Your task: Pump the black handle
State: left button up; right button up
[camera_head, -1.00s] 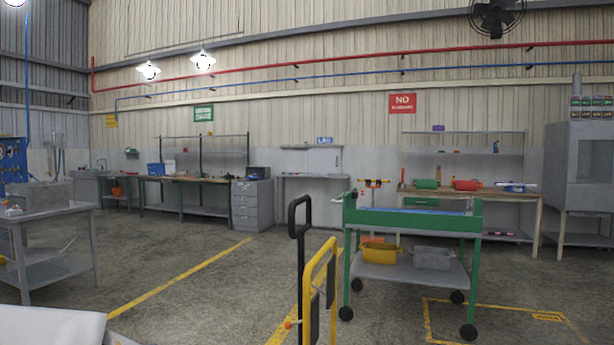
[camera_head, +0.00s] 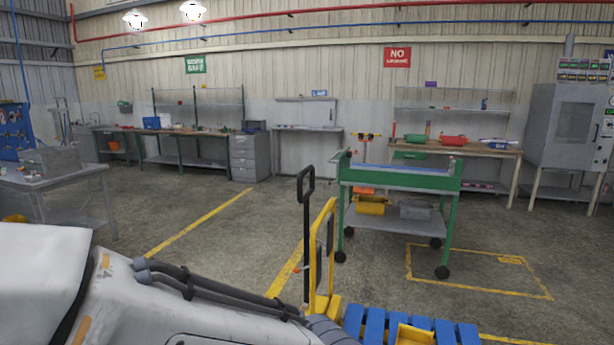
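The black handle (camera_head: 306,188) is a looped grip on top of a tall black post in the middle of the head view. The post stands upright beside a yellow frame (camera_head: 318,262), and both seem to belong to one hand truck. My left arm reaches in across the bottom left, its end near the foot of the yellow frame. Neither gripper is visible. Nothing of mine touches the black handle.
A blue slatted pallet (camera_head: 375,325) with a yellow bin (camera_head: 414,335) lies right of the yellow frame. A green wheeled cart (camera_head: 452,205) stands behind it. A grey table (camera_head: 60,180) is at the left. Open concrete floor lies between the table and the yellow frame.

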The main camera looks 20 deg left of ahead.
aim_at(304, 200)
jog(key=u, duration=0.6)
jog(key=i, duration=0.6)
jog(key=u, duration=0.85)
jog(key=i, duration=1.6)
jog(key=z, duration=1)
jog(key=i, duration=0.55)
jog(key=z, duration=0.45)
